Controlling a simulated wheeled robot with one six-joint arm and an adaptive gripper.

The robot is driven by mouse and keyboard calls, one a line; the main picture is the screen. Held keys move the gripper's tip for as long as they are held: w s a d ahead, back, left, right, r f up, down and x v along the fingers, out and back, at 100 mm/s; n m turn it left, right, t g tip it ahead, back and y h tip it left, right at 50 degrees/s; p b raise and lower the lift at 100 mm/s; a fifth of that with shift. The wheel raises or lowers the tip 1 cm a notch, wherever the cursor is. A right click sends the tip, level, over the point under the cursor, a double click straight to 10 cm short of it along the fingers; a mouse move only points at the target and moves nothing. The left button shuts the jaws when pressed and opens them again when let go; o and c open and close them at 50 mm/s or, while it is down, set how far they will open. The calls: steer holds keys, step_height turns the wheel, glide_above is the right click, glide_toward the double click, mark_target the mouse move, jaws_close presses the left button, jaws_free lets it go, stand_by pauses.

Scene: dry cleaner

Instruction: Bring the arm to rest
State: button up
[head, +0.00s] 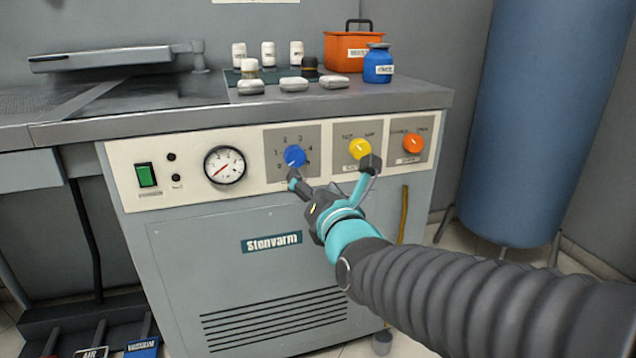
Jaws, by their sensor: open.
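My gripper (331,170) is open in the head view, its two fingers spread apart in front of the control panel (258,187). One fingertip is just below the blue knob (294,156), and the other is just below the yellow knob (360,148). I cannot tell whether either fingertip touches the panel or a knob. Nothing shows between the fingers. My arm reaches in from the lower right, covered by a dark ribbed sleeve with a teal wrist.
The panel also has an orange knob (413,144), a gauge (225,165) and a green switch (146,174). On the counter (190,118) above stand an orange box (352,52), a blue jar (378,64) and several small containers. A blue tank (530,120) stands at right; pedals (141,348) are lower left.

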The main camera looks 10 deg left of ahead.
steer(key=s+d+f+m+g+h, duration=0.2)
steer(key=s+d+f+m+g, duration=0.15)
steer(key=f+m, duration=0.45)
steer(key=s+d+f+m+g+h, duration=0.2)
steer(key=s+f+m+g, duration=0.15)
steer(key=f+m, duration=0.45)
steer(key=s+d+r+m+g+h+p, duration=0.1)
steer(key=s+d+r+m+h+p, duration=0.1)
steer(key=s+d+m, duration=0.2)
steer(key=s+d+r+m+h+p, duration=0.1)
steer(key=s+d+m, duration=0.3)
steer(key=d+m, duration=0.5)
steer(key=s+d+r+m+g+h+p, duration=0.1)
steer(key=s+d+m, duration=0.4)
steer(key=d, duration=0.6)
steer(key=shift+d+r+m+g+h+p, duration=0.35)
steer(key=shift+r+m+h+p, duration=0.55)
steer(key=shift+m, duration=0.3)
